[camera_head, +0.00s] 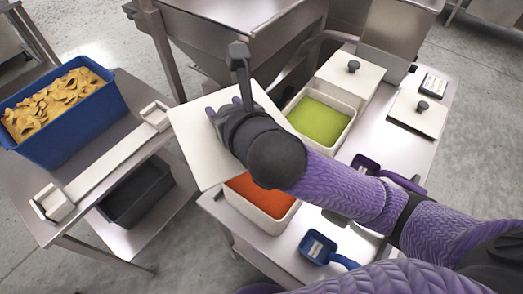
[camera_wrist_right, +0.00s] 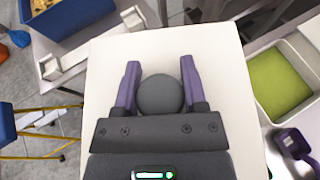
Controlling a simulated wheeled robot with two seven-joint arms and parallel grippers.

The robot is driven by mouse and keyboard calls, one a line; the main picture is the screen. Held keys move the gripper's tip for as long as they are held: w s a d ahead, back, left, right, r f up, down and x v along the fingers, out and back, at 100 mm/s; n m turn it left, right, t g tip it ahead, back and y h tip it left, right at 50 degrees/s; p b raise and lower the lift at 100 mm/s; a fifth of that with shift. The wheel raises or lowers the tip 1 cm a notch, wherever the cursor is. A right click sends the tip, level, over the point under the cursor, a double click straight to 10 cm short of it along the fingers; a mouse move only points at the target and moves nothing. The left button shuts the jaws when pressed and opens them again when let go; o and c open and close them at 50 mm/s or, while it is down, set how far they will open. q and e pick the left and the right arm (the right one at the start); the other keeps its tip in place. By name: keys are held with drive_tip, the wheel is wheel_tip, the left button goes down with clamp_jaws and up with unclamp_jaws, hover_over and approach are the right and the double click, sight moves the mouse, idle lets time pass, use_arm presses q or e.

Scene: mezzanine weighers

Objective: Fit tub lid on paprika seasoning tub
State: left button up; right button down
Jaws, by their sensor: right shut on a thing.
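My right gripper (camera_head: 226,106) is shut on the dark round knob (camera_wrist_right: 160,95) of a square cream tub lid (camera_head: 188,138). The lid is raised and looks tilted in the head view; it fills the middle of the right wrist view (camera_wrist_right: 115,62). The paprika seasoning tub (camera_head: 258,222), a cream tub with orange-red powder, stands on the steel table below and slightly right of the lid. The lid and my forearm hide its far part. It does not show in the right wrist view. My left gripper is not in view.
A tub of green seasoning (camera_head: 321,116) stands open behind the paprika tub. A lidded tub (camera_head: 349,79) and another knobbed lid (camera_head: 418,113) are farther back. A blue scoop (camera_head: 319,248) and purple scoop (camera_head: 366,164) lie nearby. A blue crate of chips (camera_head: 66,140) stands left.

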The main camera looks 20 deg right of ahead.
drive_tip(key=d+f+n+y+p, duration=0.1)
drive_tip(key=f+n+g+y+p, duration=0.1)
drive_tip(key=f+n+y, duration=0.1)
drive_tip(key=shift+w+d, duration=0.1)
drive_tip(key=shift+d, duration=0.25)
drive_tip(key=s+d+f+n+y+b, duration=0.1)
drive_tip(key=d+f+b, duration=0.1)
drive_tip(key=f, duration=0.5)
drive_tip(key=d+f+g+y+b, duration=0.1)
drive_tip(key=d+f+b, duration=0.1)
drive_tip(key=f, duration=0.5)
drive_tip(key=shift+s+d+n+b, duration=0.3)
drive_tip(key=shift+s+n, duration=0.05)
drive_tip(key=shift+n, duration=0.05)
drive_tip(key=shift+c, duration=0.7)
unclamp_jaws()
